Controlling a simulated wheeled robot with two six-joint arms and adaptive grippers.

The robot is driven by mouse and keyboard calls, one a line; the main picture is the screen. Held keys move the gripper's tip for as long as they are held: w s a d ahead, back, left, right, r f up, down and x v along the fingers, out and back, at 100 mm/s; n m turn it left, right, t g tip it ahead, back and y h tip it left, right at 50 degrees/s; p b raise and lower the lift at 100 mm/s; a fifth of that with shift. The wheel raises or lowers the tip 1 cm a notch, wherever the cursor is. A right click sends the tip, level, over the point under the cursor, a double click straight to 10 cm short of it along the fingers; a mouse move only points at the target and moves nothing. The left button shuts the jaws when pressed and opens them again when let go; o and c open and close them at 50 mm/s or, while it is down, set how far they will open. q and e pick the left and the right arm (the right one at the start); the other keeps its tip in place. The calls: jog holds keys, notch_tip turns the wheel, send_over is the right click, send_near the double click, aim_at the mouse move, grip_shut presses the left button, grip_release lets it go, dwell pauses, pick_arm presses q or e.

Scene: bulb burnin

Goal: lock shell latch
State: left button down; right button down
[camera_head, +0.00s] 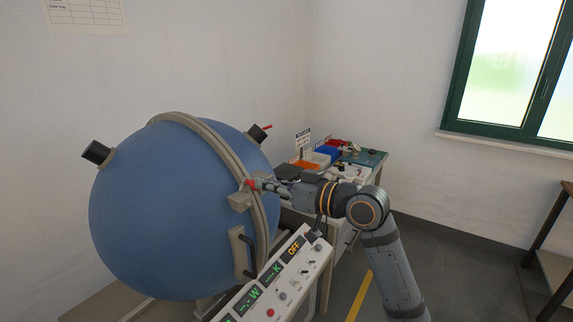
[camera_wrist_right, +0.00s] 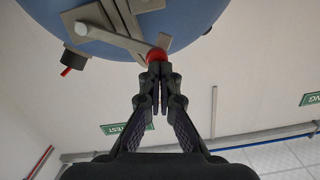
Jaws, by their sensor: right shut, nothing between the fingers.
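A large blue sphere shell (camera_head: 150,220) has a beige band (camera_head: 222,150) around its seam. A latch with a red knob (camera_head: 250,183) sits on the band, on the right side of the sphere. In the right wrist view the latch's grey lever (camera_wrist_right: 112,38) crosses the band and ends in the red knob (camera_wrist_right: 156,55). My right gripper (camera_head: 262,185) is shut and empty, with its fingertips (camera_wrist_right: 156,70) right at the knob. I cannot tell whether they touch it. My left gripper is not in view.
A control panel (camera_head: 283,278) with green and orange displays and knobs stands in front of the sphere. A bench behind my right arm holds an orange bin (camera_head: 305,165), a blue bin (camera_head: 328,152) and a teal mat (camera_head: 372,158). Open floor lies at the right.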

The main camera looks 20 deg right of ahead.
jog(key=f+n+b, duration=0.1)
jog(key=a+f+n, duration=0.1)
jog(key=s+f+n+b, duration=0.1)
jog(key=shift+a+f+b, duration=0.15)
jog(key=shift+f+b, duration=0.15)
jog(key=shift+a+f, duration=0.1)
jog(key=shift+f, duration=0.15)
dwell(0.5)
jog(key=shift+r, duration=0.1)
